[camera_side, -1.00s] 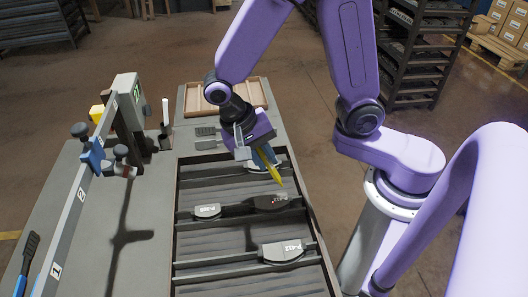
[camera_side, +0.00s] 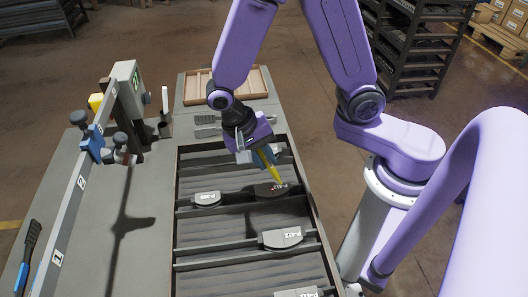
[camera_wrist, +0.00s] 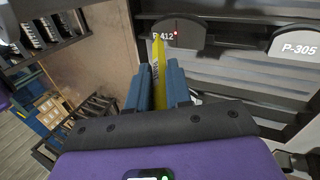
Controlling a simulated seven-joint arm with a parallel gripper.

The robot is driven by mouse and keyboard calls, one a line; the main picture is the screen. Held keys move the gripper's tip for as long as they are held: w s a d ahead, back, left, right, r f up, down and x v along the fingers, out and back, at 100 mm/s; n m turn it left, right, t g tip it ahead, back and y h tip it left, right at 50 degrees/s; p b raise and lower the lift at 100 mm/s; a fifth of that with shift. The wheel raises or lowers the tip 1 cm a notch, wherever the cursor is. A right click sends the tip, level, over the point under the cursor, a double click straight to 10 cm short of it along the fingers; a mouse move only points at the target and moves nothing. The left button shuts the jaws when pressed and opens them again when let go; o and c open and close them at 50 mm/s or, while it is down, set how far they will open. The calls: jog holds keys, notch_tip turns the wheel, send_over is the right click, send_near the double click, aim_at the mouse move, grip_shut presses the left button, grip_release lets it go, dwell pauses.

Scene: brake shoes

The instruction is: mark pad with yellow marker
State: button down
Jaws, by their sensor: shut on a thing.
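My gripper (camera_side: 258,158) is shut on the yellow marker (camera_side: 270,168), which points down and to the right, toward the dark pad. In the wrist view the marker (camera_wrist: 159,76) stands between the two blue fingers (camera_wrist: 159,92), its tip toward the dark pad labelled P-412 (camera_wrist: 172,42). That pad (camera_side: 267,191) lies in the rack and bears a small red spot. The marker tip is very close to the pad's right end in the side view; I cannot tell whether it touches.
The rack (camera_side: 178,215) also holds a P-305 pad (camera_side: 207,201) on the left and a light-labelled pad (camera_side: 283,240) nearer the front. A post with a beam (camera_side: 125,95) stands left. A wooden tray (camera_side: 262,84) lies behind.

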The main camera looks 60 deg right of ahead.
notch_tip(320, 180, down, 2)
jog(key=shift+f, duration=0.1)
jog(key=shift+w+a, duration=1.85)
jog(key=shift+a, duration=0.05)
notch_tip(320, 180, up, 8)
jog(key=shift+r, duration=0.2)
dwell(0.8)
dwell(0.6)
